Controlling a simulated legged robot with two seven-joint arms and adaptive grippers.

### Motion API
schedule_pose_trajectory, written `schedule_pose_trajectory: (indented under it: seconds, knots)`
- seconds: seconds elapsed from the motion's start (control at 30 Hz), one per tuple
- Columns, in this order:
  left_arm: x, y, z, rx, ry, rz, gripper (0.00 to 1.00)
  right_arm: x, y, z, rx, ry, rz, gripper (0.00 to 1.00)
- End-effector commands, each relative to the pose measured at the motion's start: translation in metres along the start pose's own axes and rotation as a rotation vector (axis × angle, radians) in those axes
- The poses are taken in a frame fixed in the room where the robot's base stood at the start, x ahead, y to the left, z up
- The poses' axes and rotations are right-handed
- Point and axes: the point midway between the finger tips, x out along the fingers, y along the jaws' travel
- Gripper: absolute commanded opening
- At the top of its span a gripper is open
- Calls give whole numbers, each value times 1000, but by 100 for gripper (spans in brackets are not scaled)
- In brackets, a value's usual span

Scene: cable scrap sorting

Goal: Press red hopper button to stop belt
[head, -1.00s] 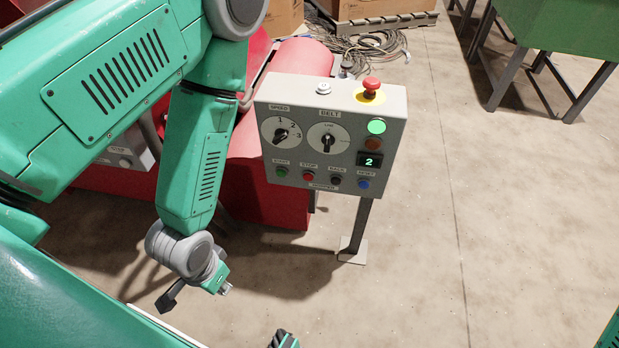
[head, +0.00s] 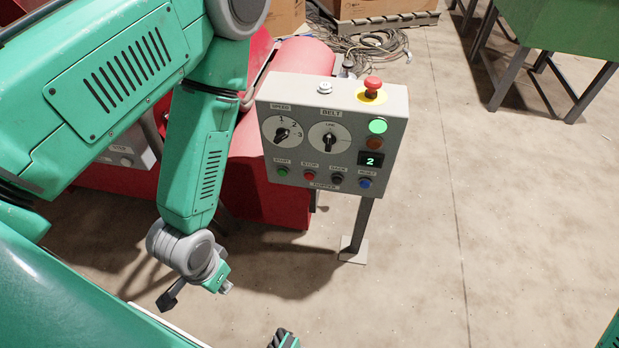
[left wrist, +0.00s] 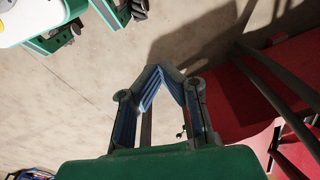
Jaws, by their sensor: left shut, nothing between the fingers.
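The grey hopper control box (head: 348,153) stands on a post right of my left arm. Its lower row holds a green START button (head: 283,171), a red STOP button (head: 310,175), a black button (head: 337,178) and a blue button (head: 365,183). A larger red mushroom button (head: 373,86) sits on a yellow disc on top. A green lamp (head: 378,126) is lit and the display (head: 370,159) reads 2. My left gripper (head: 223,285) is small in the head view, below and left of the box, apart from it. In the left wrist view its fingertips (left wrist: 155,74) meet, empty.
Red machinery (head: 262,185) stands behind the box and my left arm. Two dials, for speed and belt, are on the box's face. Loose cables (head: 375,45) lie at the back. A green bin (head: 565,30) on legs is at the far right. The right-hand floor is clear.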

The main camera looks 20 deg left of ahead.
Motion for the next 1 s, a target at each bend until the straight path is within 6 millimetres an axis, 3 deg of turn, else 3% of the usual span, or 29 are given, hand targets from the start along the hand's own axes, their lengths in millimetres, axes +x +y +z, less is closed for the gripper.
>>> schedule_pose_trajectory:
  seconds: [0.73, 0.87, 1.0]
  knots:
    - [4, 4, 0, 7, 9, 15, 0, 2, 0, 0, 0, 0, 0, 40]
    - [22, 26, -12, 41, 51, 87, 0, 10, 0, 0, 0, 0, 0, 40]
    - [51, 66, -47, 104, 173, 216, 0, 26, 0, 1, 0, 0, 0, 40]
